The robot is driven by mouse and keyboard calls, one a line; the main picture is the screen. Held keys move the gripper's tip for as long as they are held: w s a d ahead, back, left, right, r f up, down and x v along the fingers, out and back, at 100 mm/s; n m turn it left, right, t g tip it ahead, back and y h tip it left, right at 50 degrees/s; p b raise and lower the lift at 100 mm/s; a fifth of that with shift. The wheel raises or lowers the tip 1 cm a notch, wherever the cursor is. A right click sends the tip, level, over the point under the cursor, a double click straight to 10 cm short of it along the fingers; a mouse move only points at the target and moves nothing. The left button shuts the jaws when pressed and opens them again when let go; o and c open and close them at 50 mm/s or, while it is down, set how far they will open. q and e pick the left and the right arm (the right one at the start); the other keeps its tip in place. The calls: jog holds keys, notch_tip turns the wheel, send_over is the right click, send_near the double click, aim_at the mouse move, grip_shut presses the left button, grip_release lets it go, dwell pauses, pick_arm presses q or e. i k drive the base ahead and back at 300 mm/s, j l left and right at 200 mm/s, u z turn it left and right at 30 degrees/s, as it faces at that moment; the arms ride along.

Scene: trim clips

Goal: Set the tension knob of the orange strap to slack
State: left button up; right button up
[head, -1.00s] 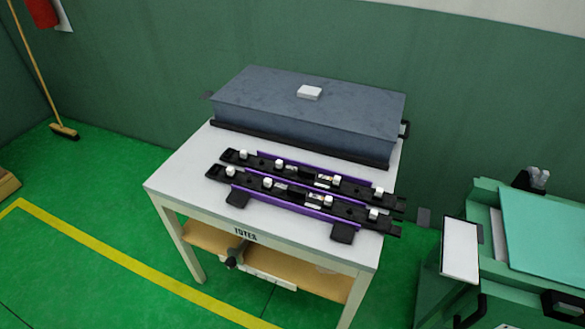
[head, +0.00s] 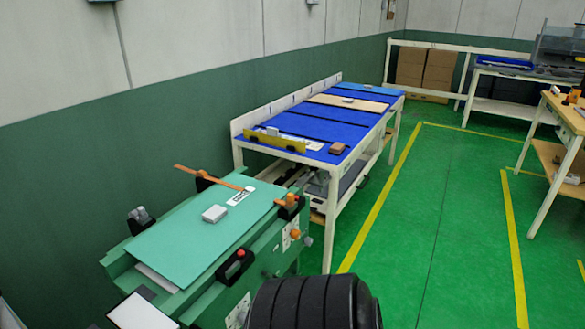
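The orange strap (head: 212,177) shows on the green machine (head: 270,259). It runs from a black holder (head: 205,181) at the back edge out over the teal top. Another orange piece on a black mount (head: 288,207) is at the right edge of the top. A white label with dark marks (head: 240,195) lies between them. Neither gripper is in view.
A black box with a red button (head: 236,262) sits on the machine's front edge. A pale block (head: 214,214) lies on the teal top. A blue-topped table (head: 330,122) stands behind. Green floor (head: 420,240) is free at right.

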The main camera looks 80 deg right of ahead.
aim_at(295, 234)
jog(key=z, duration=2.35)
